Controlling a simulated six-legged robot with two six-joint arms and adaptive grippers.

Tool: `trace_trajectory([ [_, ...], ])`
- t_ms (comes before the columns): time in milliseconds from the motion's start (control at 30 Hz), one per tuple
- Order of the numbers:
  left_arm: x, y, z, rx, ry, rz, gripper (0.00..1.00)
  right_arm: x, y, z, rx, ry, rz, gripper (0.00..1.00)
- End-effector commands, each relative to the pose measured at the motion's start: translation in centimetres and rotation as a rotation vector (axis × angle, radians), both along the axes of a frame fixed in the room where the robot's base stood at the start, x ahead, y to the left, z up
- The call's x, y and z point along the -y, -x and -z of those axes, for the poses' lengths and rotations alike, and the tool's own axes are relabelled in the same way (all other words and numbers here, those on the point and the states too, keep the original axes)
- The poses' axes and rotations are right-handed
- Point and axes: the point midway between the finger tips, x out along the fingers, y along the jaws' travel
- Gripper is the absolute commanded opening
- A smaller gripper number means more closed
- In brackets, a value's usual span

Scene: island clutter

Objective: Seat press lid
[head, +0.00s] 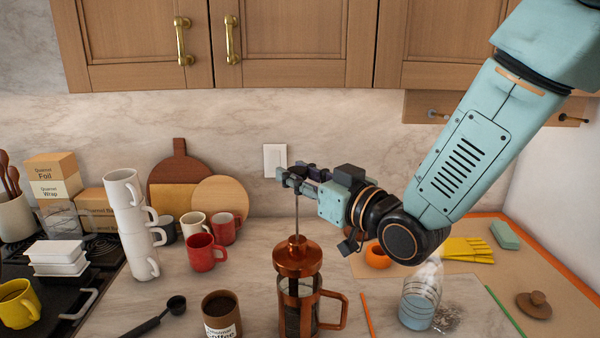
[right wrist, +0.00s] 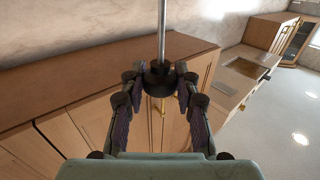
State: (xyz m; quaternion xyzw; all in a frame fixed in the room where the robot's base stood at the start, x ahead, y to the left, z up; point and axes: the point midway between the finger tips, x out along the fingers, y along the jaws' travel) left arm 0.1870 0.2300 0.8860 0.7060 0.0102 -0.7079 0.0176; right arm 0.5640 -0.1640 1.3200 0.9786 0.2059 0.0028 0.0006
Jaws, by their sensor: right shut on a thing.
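The coffee press (head: 300,308) stands upright on the counter, with a glass body, a copper frame and a copper handle on its right side. Its copper domed lid (head: 297,257) is at the press mouth, in line with the body; whether it is fully down I cannot tell. A thin upright plunger rod (head: 296,215) rises from the lid to my right gripper (head: 296,181). In the right wrist view, my right gripper is shut on the black plunger knob (right wrist: 160,76), with one finger on each side. My left gripper is not in view.
Stacked white mugs (head: 132,220) and a red mug (head: 205,255) stand farther left. A bottle with blue liquid (head: 419,300) stands to the right. Cabinets (head: 290,45) hang above.

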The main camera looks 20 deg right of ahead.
Motion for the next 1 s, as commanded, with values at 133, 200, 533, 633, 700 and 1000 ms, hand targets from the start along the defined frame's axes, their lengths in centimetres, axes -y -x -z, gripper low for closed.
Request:
trace_trajectory([
  [133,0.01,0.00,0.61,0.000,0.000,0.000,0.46,0.02,-0.01,0.64,0.002,-0.001,0.000,0.00],
  [200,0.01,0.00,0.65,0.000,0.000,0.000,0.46,0.02,-0.01,0.68,0.002,-0.001,0.000,0.00],
  [533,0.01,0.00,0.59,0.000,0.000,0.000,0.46,0.01,-0.01,0.62,0.003,-0.001,0.000,0.00],
  [633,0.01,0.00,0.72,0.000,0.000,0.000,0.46,-0.05,-0.05,0.76,0.002,0.000,0.000,0.00],
  [700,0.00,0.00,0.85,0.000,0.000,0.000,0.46,-0.12,-0.10,0.92,0.001,0.001,0.000,0.00],
  [1000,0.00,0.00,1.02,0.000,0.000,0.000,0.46,-0.22,-0.19,1.11,0.001,0.001,0.000,0.00],
])
